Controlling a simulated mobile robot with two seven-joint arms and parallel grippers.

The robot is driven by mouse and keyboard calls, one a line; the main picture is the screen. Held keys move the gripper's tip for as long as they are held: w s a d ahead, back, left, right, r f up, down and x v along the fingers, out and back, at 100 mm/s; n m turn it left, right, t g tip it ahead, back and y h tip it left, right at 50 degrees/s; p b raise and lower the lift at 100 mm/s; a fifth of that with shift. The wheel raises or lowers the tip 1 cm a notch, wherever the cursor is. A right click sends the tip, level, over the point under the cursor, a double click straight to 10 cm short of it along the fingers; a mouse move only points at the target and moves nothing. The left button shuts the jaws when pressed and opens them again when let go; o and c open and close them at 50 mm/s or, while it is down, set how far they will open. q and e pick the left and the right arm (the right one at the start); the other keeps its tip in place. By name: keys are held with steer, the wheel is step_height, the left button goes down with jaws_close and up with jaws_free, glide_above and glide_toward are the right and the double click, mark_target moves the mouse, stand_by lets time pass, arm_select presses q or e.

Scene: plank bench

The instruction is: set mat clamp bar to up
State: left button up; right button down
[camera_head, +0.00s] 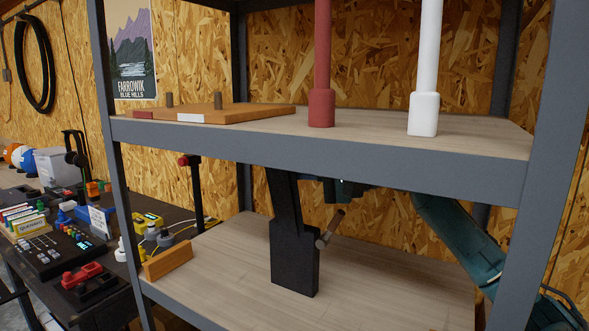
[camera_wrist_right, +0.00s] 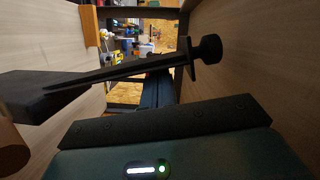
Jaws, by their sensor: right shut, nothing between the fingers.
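I take the mat clamp bar to be the black bar (camera_head: 284,205) rising steeply from a black block (camera_head: 295,262) on the lower shelf. Its top is hidden behind the upper shelf's front edge. In the right wrist view the bar (camera_wrist_right: 120,76) runs from the block at left to a round black knob (camera_wrist_right: 210,49) at right. A short brown cylinder (camera_head: 334,223) sticks out beside the block. My right gripper (camera_wrist_right: 156,77) is shut and empty, close to the bar; I cannot tell if they touch. In the head view it is mostly hidden by the shelf edge. My left gripper is out of view.
The upper shelf (camera_head: 480,139) hangs close above the bar and my right arm. The upper shelf holds a red post (camera_head: 322,75), a white post (camera_head: 424,80) and a wooden board (camera_head: 215,113). A wooden block (camera_head: 168,262) lies at the lower shelf's left. The lower shelf's right side is clear.

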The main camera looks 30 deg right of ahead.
steer(key=shift+s+a+f+n, duration=0.15)
steer(key=shift+s+a, duration=0.1)
steer(key=shift+a, duration=0.15)
steer(key=shift+s+a+f+n, duration=0.1)
steer(key=shift+s+a+n, duration=0.1)
steer(key=shift+a, duration=0.2)
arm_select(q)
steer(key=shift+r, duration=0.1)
